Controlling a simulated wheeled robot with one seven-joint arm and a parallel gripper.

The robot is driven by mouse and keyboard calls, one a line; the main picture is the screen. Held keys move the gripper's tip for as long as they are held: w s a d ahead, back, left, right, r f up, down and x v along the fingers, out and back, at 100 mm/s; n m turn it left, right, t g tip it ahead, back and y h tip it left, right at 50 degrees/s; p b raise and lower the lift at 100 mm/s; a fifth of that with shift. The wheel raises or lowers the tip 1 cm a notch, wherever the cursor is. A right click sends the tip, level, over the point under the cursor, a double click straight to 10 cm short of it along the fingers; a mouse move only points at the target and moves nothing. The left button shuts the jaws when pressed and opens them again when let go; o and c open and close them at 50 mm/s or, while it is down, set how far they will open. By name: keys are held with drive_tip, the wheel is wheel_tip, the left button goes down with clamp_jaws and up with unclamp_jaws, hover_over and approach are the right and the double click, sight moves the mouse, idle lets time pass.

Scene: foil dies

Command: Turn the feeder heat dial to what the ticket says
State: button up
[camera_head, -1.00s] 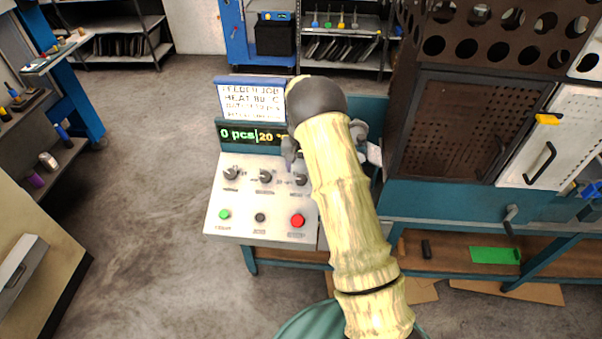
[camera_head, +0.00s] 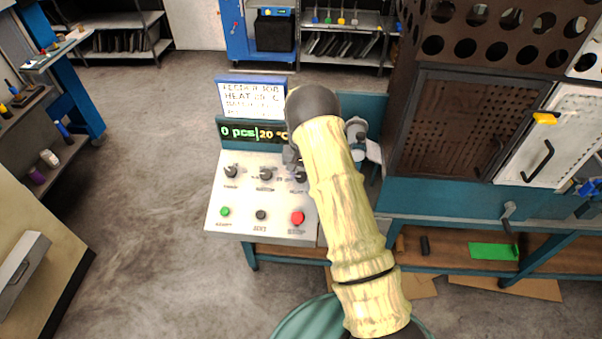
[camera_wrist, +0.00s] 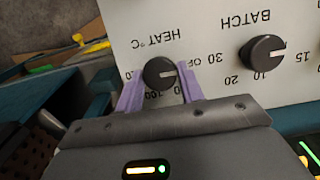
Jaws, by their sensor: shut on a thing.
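The feeder's control panel (camera_head: 241,193) is a white sloped face with three black dials in a row and buttons below. The heat dial (camera_head: 300,176) is the rightmost of the three in the head view. In the wrist view the heat dial (camera_wrist: 160,73) sits between the purple fingers of my gripper (camera_wrist: 160,90), under upside-down "HEAT °C" lettering. My gripper is shut on it. Its white mark points right in that view, toward "OFF". The ticket (camera_head: 252,98) stands above the panel and its heat line reads roughly 80 °C, blurred. The display (camera_head: 252,132) reads "0 pcs | 20 °C".
The batch dial (camera_wrist: 262,54) is beside the heat dial. Green (camera_head: 225,211), black (camera_head: 261,214) and red (camera_head: 297,217) buttons lie below the dials. A brown perforated cabinet (camera_head: 460,130) stands to the right. The floor on the left is open.

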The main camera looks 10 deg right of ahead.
drive_tip(key=shift+m+b, duration=0.4)
drive_tip(key=shift+f+m+y+b, duration=0.1)
drive_tip(key=shift+m+y+b, duration=0.4)
drive_tip(key=shift+m, duration=0.4)
drive_tip(key=m+t+b, duration=0.1)
drive_tip(key=m+b, duration=0.1)
drive_tip(key=m, duration=0.1)
drive_tip(key=shift+s+d+y, duration=0.1)
drive_tip(key=shift+y, duration=0.2)
drive_tip(key=m+b, duration=0.1)
drive_tip(key=m, duration=0.2)
drive_tip(key=m+t+y+b, duration=0.1)
drive_tip(key=m, duration=0.1)
drive_tip(key=shift+s+m+t, duration=0.1)
drive_tip(key=shift+m+t, duration=0.2)
drive_tip(key=shift+m, duration=0.1)
drive_tip(key=o, duration=1)
drive_tip(key=shift+d, duration=0.1)
